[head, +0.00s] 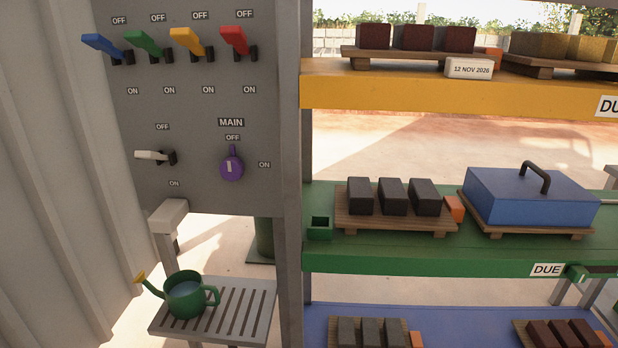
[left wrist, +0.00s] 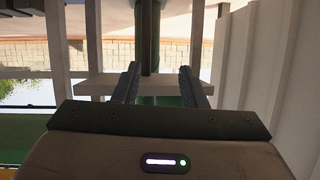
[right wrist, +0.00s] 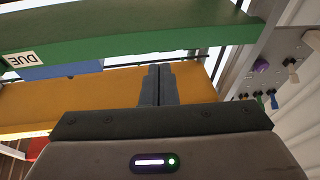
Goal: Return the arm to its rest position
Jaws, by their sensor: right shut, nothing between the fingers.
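My left gripper (left wrist: 160,82) shows in the left wrist view with its two fingers wide apart and nothing between them. A pale slatted surface and a green post lie beyond the fingers. My right gripper (right wrist: 160,72) shows in the right wrist view with its fingers together and nothing held. Beyond its fingertips are the yellow shelf (right wrist: 100,98) and the green shelf (right wrist: 130,42), seen upside down. Neither gripper shows in the head view.
The grey switch panel (head: 205,115) stands left of the racks. Its blue, green, yellow and red levers slant toward OFF. Loaded boards and a blue lidded box (head: 530,198) sit on the shelves. A green watering can (head: 185,297) stands on a slatted stand (head: 240,312).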

